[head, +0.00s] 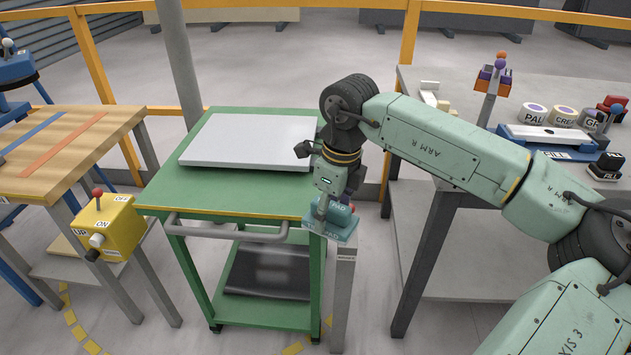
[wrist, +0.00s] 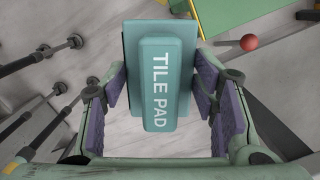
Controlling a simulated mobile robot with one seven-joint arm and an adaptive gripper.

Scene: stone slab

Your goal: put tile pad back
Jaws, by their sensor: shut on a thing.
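The teal tile pad, marked "TILE PAD", lies between the two fingers in the wrist view (wrist: 158,85). It also shows in the head view (head: 336,228), partly hidden by my gripper (head: 334,207). My gripper is shut on its raised handle, with purple finger pads on both sides, also seen in the wrist view (wrist: 160,90). The pad appears directly over the top of a grey post (head: 343,290) beside the green cart. I cannot tell whether it touches the post.
A pale slab (head: 250,142) lies on the green cart (head: 235,202). A yellow control box (head: 108,228) and a wooden-topped table (head: 65,150) stand at left. A workbench (head: 460,85) with labelled tools stands at right. A red knob (wrist: 249,42) is near the pad.

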